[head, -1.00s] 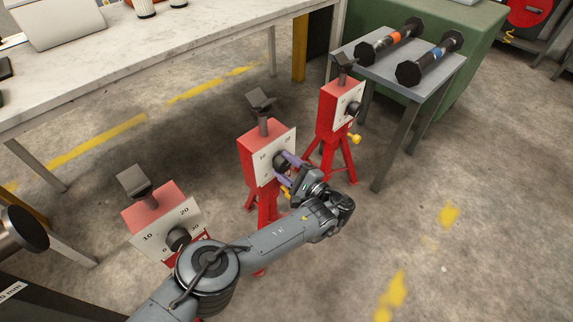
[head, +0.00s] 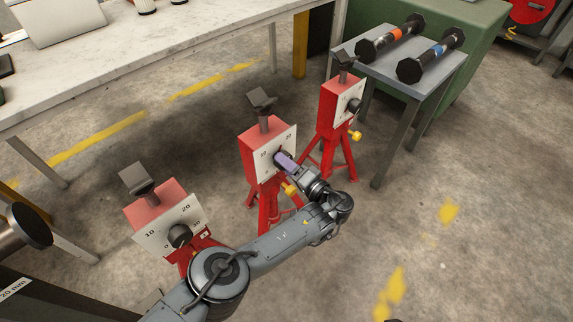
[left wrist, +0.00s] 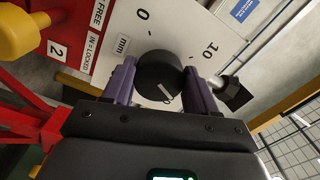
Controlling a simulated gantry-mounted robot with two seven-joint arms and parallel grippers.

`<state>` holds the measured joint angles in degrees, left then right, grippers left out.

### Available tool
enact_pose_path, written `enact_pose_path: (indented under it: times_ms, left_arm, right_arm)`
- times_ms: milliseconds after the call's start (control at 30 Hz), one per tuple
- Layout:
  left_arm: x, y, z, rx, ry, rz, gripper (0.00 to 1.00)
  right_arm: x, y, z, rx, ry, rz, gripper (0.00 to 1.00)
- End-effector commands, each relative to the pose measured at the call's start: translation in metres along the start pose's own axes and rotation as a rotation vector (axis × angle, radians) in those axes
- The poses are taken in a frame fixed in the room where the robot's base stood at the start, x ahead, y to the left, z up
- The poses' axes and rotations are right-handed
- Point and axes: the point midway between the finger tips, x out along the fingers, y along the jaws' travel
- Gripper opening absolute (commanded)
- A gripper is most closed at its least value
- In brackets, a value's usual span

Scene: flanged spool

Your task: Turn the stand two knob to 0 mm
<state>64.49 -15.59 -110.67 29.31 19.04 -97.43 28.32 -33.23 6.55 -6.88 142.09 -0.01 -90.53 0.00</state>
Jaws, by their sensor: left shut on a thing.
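Stand two is the middle red stand (head: 262,143), with a white dial plate (left wrist: 192,32) marked 0, 10 and mm and a label reading 2 in the left wrist view. Its round black knob (left wrist: 158,74) has a pale mark on its face, on the side toward my gripper and away from the 0. My left gripper (left wrist: 160,85) is shut on this knob, one purple finger on each side. In the head view, my left gripper (head: 284,161) hides most of the knob and part of the dial. My right gripper is not in view.
A yellow knob (left wrist: 18,30) sits beside the dial. Similar red stands stand at the front left (head: 165,205) and back right (head: 335,105). A grey table (head: 440,83) with dumbbells is behind. Open floor lies to the right.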

Motion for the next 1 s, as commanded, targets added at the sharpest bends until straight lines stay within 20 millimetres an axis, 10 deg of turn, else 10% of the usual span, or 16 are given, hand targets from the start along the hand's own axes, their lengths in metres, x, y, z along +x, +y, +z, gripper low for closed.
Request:
enact_pose_path:
  times_ms: [1000]
  left_arm:
    - [0.0, 0.007, -0.001, -0.968, 0.0, -0.001, 0.27]
  right_arm:
    - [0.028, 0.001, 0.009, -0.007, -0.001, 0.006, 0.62]
